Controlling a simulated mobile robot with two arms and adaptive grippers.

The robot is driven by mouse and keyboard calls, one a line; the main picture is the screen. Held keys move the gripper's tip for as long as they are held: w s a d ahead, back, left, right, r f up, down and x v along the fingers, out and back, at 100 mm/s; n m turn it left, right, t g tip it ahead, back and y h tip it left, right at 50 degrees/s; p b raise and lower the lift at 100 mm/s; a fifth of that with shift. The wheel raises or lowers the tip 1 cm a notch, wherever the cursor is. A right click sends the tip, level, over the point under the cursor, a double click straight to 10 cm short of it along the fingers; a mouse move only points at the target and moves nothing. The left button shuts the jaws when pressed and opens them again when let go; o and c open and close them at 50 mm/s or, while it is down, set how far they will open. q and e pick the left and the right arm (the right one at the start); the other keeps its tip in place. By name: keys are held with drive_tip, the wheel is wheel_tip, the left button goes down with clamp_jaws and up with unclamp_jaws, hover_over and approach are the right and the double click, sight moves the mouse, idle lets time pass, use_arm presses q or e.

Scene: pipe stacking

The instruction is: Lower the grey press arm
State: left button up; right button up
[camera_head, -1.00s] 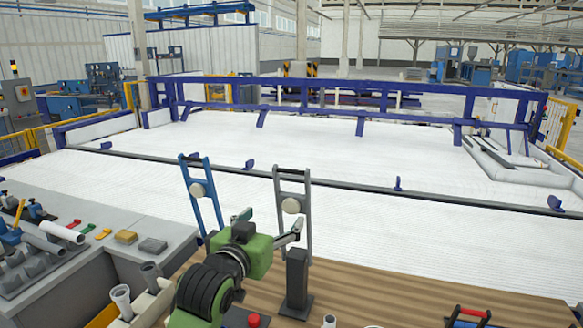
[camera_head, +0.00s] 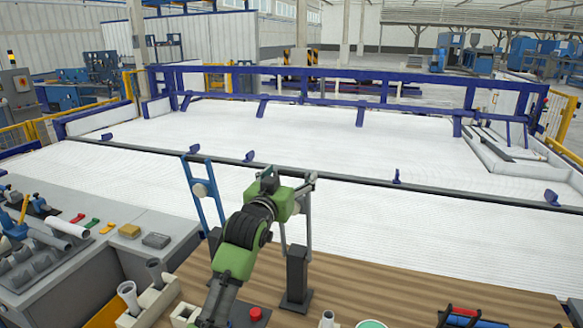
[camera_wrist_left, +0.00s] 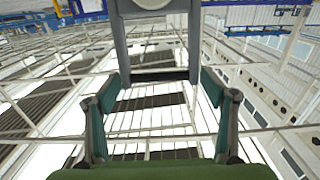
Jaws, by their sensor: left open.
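The grey press arm (camera_head: 308,222) stands raised behind the dark post (camera_head: 297,278) on the wooden table. My left gripper (camera_head: 290,182) covers most of its upper part in the head view. In the left wrist view the grey arm (camera_wrist_left: 120,45) shows as two uprights joined by a crossbar, with part of a pale disc between them. My left gripper (camera_wrist_left: 157,90) is open, its fingertips near the crossbar, one toward each end. I cannot tell whether they touch it. My right gripper is not in view.
A raised blue arm (camera_head: 212,196) stands just left of the grey one. A red button (camera_head: 256,313) is on the table near the post. A grey bench (camera_head: 150,215) with pipes and small blocks is at left. The wooden table (camera_head: 400,283) is mostly clear right of the post.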

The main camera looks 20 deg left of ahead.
use_arm(q)
drive_tip(key=shift+w, duration=0.65)
